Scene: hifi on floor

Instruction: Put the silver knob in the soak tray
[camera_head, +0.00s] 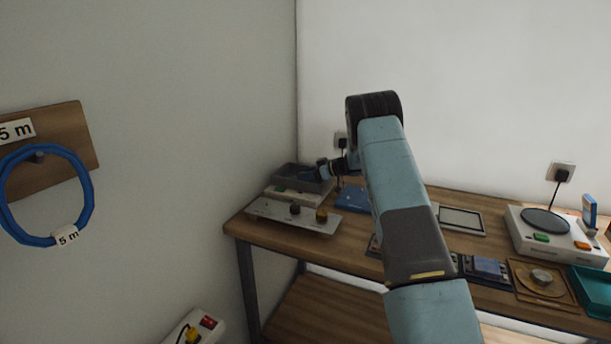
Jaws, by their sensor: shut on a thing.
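My gripper (322,171) is small and far off at the back left of the bench, shut, at the right part of the dark grey open tray, which looks like the soak tray (286,174). What it grips is mostly hidden by the tray wall and the gripper; I take it for the silver knob, but its surface cannot be made out. Whether it touches the tray floor cannot be told. The tray stands on a pale base with a green button. In front, a light metal plate (268,209) bears a dark knob (295,209) and a brass knob (321,215).
A blue mat (353,198) lies right of the plate. My arm hides the bench middle. At right are a grey-framed pad (461,219), a white device with a dark disc (545,221), a round grey piece on a wooden board (541,277) and a teal tray (590,279).

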